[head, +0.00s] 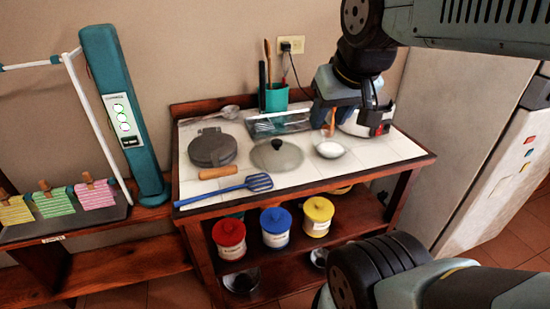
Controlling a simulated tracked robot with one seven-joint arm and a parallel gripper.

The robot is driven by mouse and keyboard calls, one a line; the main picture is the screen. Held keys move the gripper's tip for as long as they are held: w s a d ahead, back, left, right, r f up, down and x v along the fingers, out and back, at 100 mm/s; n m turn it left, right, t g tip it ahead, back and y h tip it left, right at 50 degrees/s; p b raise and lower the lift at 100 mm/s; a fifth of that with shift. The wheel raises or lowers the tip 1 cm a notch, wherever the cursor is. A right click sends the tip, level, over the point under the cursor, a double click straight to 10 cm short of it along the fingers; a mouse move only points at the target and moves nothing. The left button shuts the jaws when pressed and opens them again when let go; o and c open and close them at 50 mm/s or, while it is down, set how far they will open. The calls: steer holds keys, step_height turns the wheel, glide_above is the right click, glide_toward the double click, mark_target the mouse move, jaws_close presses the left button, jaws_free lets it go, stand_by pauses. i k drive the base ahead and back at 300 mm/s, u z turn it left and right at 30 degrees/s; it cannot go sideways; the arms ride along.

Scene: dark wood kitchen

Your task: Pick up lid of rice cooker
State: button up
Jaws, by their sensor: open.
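A round grey lid (277,157) with a small knob on top lies flat on the white tiled tabletop, near the middle. I cannot tell for sure that it is the rice cooker's lid. A rounded pale vessel (352,128), possibly the rice cooker, stands at the right back of the table, largely hidden behind my gripper. My gripper (350,122) is open and points down in front of this vessel, right of the grey lid and apart from it. I cannot tell whether it touches the vessel.
A glass bowl with white contents (330,149) stands between lid and gripper. A dark round iron (212,148), a blue slotted turner (225,190) and a green utensil cup (276,97) are also on the table (300,188). A fridge (460,130) borders the right.

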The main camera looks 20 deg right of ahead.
mark_target(276, 156)
steer(key=u, duration=0.25)
steer(key=k, duration=0.15)
steer(key=u, duration=1.55)
steer(key=k, duration=1.2)
steer(key=z, duration=1.2)
steer(key=i, duration=1)
steer(key=u, duration=0.05)
